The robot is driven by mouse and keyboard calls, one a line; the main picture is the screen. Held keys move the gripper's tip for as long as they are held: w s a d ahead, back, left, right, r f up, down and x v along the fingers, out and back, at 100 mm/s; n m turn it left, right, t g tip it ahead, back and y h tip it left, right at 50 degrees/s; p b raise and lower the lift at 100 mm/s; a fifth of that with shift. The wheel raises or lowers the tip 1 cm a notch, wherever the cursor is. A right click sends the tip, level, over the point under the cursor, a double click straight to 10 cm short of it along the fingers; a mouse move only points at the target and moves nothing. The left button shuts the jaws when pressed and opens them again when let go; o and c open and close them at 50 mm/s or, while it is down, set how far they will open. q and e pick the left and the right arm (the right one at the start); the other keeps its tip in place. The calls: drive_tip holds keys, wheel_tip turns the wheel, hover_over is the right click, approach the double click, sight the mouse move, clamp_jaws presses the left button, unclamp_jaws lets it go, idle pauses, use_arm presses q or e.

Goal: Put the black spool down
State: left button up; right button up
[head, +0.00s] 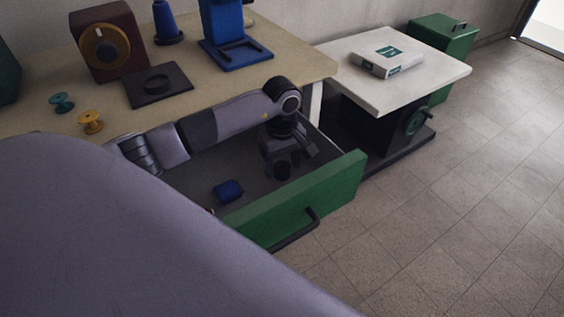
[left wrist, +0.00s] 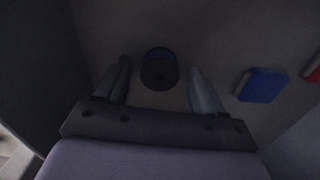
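The black spool (head: 282,171) is in the open green drawer (head: 300,196), under my left gripper. In the left wrist view the spool (left wrist: 160,70) shows as a dark round shape with a bluish far rim. It lies between the lines of the two fingers, with a gap on each side. My left gripper (head: 287,155) points down into the drawer and is open. It is dim there, and I cannot tell exactly how high the fingertips are above the drawer floor. My right gripper is not in view.
A blue block (head: 228,190) lies in the drawer, with part of a red thing (left wrist: 313,68) beyond it. The tan tabletop (head: 40,122) holds teal (head: 61,103) and yellow (head: 91,122) spools and a black plate (head: 175,89). A white table (head: 440,72) stands right.

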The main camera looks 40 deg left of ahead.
sight(282, 167)
use_arm(q)
drive_tip(key=shift+r, duration=0.2)
wheel_tip(282, 167, up, 12)
drive_tip(key=p, duration=0.1)
drive_tip(key=shift+p, duration=0.35)
idle(0.3)
